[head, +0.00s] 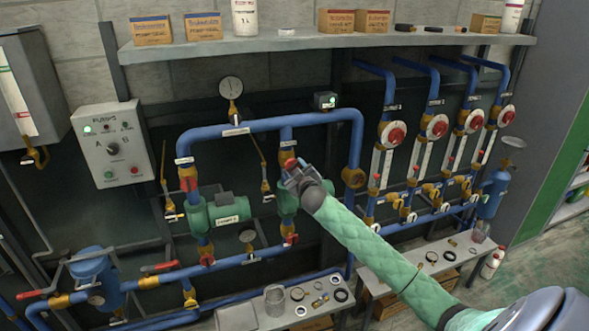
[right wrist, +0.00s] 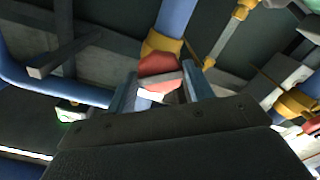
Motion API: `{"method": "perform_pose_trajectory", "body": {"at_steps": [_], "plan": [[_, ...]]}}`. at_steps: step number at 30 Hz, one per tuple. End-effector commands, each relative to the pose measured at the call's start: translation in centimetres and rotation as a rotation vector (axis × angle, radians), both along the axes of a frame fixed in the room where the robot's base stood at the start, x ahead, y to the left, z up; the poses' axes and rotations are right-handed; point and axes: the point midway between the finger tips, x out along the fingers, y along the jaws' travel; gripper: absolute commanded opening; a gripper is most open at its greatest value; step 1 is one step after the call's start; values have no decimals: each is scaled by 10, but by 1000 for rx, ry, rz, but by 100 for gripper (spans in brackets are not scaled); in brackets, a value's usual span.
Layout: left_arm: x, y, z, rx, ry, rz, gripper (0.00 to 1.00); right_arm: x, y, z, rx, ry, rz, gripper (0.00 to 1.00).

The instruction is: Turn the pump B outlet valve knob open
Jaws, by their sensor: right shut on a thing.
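The red valve knob (right wrist: 160,70) sits on a yellow valve body (right wrist: 162,45) on a blue pipe. In the head view the knob (head: 290,162) shows as a small bit of red at the gripper's tip, on the right riser above the partly hidden green pump (head: 287,203). My right gripper (head: 294,172) is shut on this knob. In the right wrist view its two fingers (right wrist: 160,88) stand on either side of the knob. My gripper hides most of the valve in the head view. My left gripper is not in view.
Another red valve knob (head: 188,184) is on the left riser, above the left green pump (head: 228,208). A pressure gauge (head: 231,87) stands on the blue top pipe (head: 260,124). A control box (head: 112,146) is at left. Low benches (head: 240,318) with small parts stand in front.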

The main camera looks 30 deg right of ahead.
Motion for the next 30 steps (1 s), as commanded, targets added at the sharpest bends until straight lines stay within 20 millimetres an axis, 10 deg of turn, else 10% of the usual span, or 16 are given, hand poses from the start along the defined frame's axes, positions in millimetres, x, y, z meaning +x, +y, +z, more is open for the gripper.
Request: {"method": "perform_pose_trajectory", "body": {"at_steps": [30], "plan": [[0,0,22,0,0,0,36,0,0,1,-591,141,1,25]]}}
